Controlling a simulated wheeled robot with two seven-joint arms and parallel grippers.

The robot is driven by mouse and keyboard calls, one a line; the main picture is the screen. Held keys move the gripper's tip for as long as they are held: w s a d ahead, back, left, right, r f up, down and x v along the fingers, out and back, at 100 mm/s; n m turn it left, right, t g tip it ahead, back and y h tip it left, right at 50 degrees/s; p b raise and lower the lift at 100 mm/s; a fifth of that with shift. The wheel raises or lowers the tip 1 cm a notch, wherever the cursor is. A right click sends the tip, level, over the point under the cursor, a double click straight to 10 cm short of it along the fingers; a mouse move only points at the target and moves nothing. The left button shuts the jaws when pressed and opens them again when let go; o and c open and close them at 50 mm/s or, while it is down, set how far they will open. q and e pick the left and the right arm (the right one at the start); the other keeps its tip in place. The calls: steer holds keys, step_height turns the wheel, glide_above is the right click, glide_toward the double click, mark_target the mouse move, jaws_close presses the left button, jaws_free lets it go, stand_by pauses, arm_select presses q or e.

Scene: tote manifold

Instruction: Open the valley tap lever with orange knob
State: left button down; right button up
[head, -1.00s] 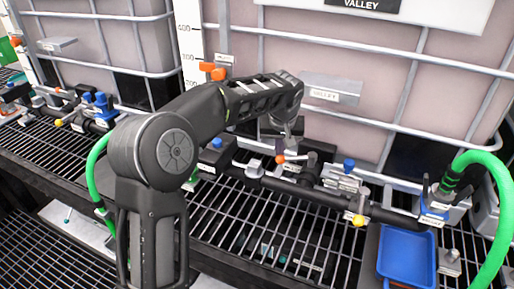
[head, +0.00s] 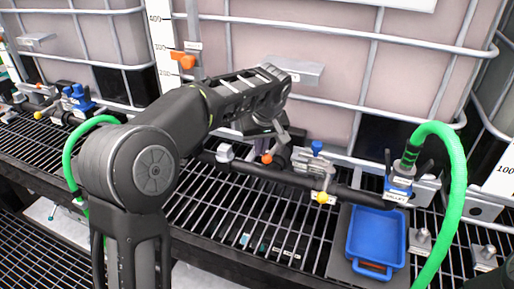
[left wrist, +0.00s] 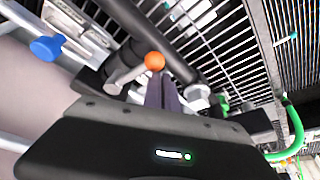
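The orange knob (head: 267,158) sits at the end of a short grey tap lever on the dark pipe below the tank labelled valley. In the left wrist view the orange knob (left wrist: 155,61) and its lever (left wrist: 125,77) are just beyond and left of my fingertips. My left gripper (head: 276,140) is over the lever in the head view. In the left wrist view its two dark fingers (left wrist: 163,84) lie close together, with nothing seen between them. Whether they touch the lever is unclear. My right gripper is not in view.
A tap with a yellow knob (head: 322,197) and blue cap is to the right on the dark pipe (head: 290,180). A green hose (head: 455,190) and blue tray (head: 375,238) are further right. The wire-grid shelf (head: 225,215) is mostly clear.

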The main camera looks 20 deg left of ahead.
arm_select(q)
steer(key=shift+s+d+f, duration=0.1)
steer(key=shift+s+d, duration=0.15)
steer(key=shift+d, duration=0.45)
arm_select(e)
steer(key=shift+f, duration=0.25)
arm_select(q)
steer(key=shift+d, duration=0.15)
